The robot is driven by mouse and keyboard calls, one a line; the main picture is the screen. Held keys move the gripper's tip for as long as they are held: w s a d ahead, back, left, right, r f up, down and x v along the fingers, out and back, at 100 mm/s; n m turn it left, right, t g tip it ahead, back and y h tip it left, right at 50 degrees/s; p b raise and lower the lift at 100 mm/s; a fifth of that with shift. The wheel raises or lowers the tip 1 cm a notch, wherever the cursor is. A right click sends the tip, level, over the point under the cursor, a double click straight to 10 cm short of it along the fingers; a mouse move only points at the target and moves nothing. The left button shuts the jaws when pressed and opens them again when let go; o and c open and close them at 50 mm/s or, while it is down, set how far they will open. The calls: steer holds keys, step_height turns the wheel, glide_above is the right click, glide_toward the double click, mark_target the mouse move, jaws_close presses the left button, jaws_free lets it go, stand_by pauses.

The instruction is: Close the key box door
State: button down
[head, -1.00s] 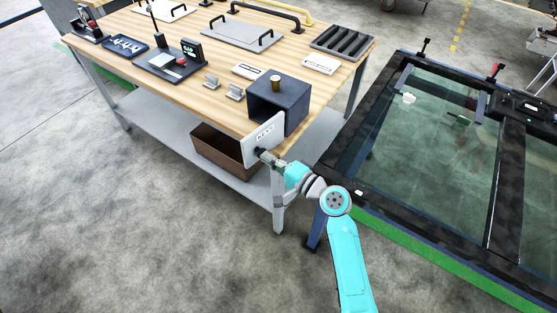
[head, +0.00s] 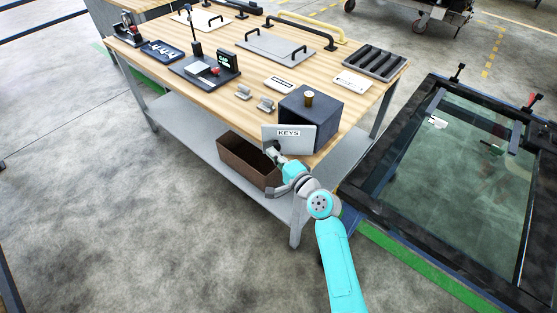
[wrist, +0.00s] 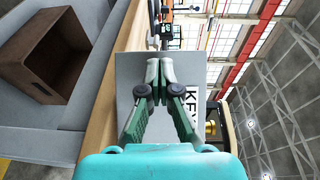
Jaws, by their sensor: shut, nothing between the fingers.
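The key box (head: 326,112) is a dark blue-grey box standing at the near edge of the wooden bench. Its light grey door (head: 300,140), labelled KEYS, stands ajar in front of it, with its left edge reaching out past the box. The door hides much of the box front. My gripper (head: 271,151) is shut and empty at the lower left part of the door's outer face. In the wrist view my fingertips (wrist: 159,69) are together in front of the door panel (wrist: 128,70). I cannot tell whether they touch it.
A brass-coloured cylinder (head: 309,98) stands on the box. Small grey brackets (head: 265,103) and a device with a screen (head: 228,62) are on the bench (head: 245,117). A brown bin (head: 240,160) sits on the lower shelf. A framed glass panel (head: 465,150) lies to the right.

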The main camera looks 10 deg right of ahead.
mark_target(272, 138)
steer(key=shift+w+d+m+t+h, duration=0.1)
steer(key=shift+w+m+t+h, duration=0.3)
steer(key=shift+w, duration=1.35)
steer(key=shift+w+d+m+t+h, duration=0.1)
steer(key=shift+w+m+h, duration=0.5)
steer(key=shift+w, duration=1.15)
steer(key=shift+w+d, duration=0.2)
steer(key=shift+w, duration=0.35)
steer(key=shift+w+d, duration=0.15)
steer(key=shift+w, duration=0.35)
